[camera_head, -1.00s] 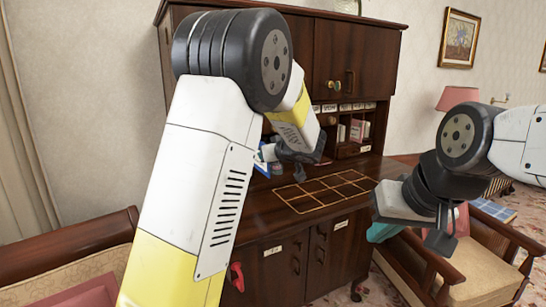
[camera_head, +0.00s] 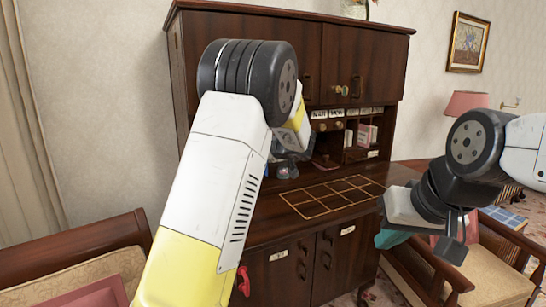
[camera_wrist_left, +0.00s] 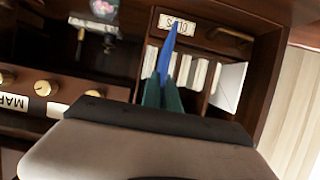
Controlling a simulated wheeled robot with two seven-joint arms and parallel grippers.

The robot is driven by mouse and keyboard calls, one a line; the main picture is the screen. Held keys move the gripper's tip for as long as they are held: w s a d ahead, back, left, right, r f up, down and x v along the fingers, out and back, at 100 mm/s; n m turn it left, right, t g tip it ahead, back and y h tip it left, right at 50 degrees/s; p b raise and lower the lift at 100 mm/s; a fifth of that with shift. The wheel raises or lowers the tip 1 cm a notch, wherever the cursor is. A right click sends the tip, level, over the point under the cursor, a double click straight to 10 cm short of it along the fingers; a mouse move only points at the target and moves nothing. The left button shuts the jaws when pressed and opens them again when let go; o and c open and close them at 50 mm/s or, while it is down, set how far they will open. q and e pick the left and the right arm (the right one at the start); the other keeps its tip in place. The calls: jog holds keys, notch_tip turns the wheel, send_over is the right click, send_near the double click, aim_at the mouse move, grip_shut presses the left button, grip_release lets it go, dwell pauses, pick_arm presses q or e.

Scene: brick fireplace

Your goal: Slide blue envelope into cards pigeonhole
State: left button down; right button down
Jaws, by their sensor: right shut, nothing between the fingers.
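The blue envelope (camera_wrist_left: 166,52) shows nearly edge-on in the left wrist view, between the teal fingers of my left gripper (camera_wrist_left: 168,95), which is shut on it. Its far end points at the pigeonholes, just by a white label (camera_wrist_left: 177,25) whose word I cannot read surely. I cannot tell whether its tip is inside a compartment. In the head view my left arm hides most of the gripper and the envelope, in front of the desk's shelves. My right gripper (camera_head: 392,238) is shut and empty, right of the desk top.
The pigeonhole beside the envelope holds white papers (camera_wrist_left: 191,74); a pale card (camera_wrist_left: 228,86) leans in the adjoining one. Small knobbed drawers (camera_wrist_left: 42,88) are to the left. The desk top (camera_head: 333,194) with its gold grid is clear. Armchairs (camera_head: 488,268) stand in front.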

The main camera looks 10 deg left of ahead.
pick_arm(q)
jog(key=shift+w+a+f, duration=0.1)
jog(key=shift+w+a, duration=0.75)
jog(key=shift+w, duration=0.4)
jog(key=shift+w+a, duration=0.85)
jog(key=shift+w, duration=0.4)
jog(key=shift+w+a+f, duration=0.1)
jog(key=shift+w+a, duration=0.75)
jog(key=shift+w, duration=0.4)
jog(key=c, duration=1.5)
grip_release()
jog(key=shift+c, duration=0.2)
jog(key=v, duration=0.8)
